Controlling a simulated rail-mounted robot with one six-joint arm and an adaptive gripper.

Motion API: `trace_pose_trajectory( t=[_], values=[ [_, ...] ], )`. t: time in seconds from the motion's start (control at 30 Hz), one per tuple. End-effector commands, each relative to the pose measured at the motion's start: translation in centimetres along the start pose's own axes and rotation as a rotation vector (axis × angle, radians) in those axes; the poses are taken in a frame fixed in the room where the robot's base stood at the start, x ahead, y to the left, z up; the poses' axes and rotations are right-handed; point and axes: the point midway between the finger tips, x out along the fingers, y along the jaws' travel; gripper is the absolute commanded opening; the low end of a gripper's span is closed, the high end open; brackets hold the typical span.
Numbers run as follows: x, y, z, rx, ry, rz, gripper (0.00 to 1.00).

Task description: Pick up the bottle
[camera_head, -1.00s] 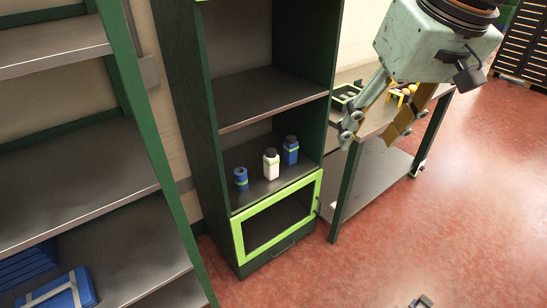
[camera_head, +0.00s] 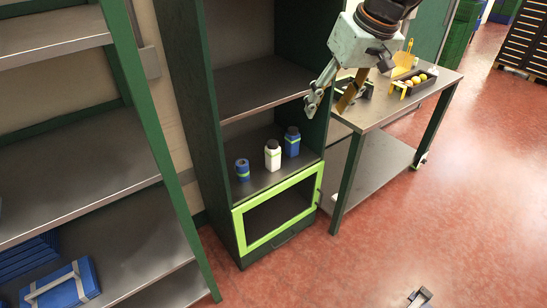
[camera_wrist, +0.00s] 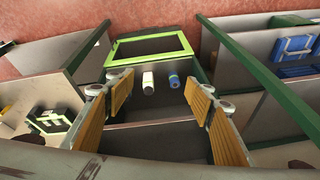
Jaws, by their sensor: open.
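A white bottle (camera_head: 272,155) with a dark cap stands upright on the lower shelf of the dark green cabinet (camera_head: 270,92). A blue bottle (camera_head: 292,142) with a dark cap stands to its right, and a shorter blue container (camera_head: 242,170) to its left. My gripper (camera_head: 328,104) is open and empty, above and to the right of them, in front of the cabinet's right side. In the wrist view, the white bottle (camera_wrist: 148,83) and one blue item (camera_wrist: 173,79) show between the spread fingers; I cannot tell which blue one.
A green-framed drawer front (camera_head: 278,212) is below the bottles' shelf. A shelving rack (camera_head: 80,180) stands left. Open red floor lies in front.

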Motion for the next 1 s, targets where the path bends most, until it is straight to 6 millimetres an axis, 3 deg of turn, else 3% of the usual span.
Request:
trace_pose_trajectory(
  t=[0.5,1.0],
  values=[
    [10.2,1.9,-6.7,-0.083,0.004,-0.039,0.49],
    [21.4,3.6,-11.2,-0.158,0.007,-0.065,0.49]
  ],
)
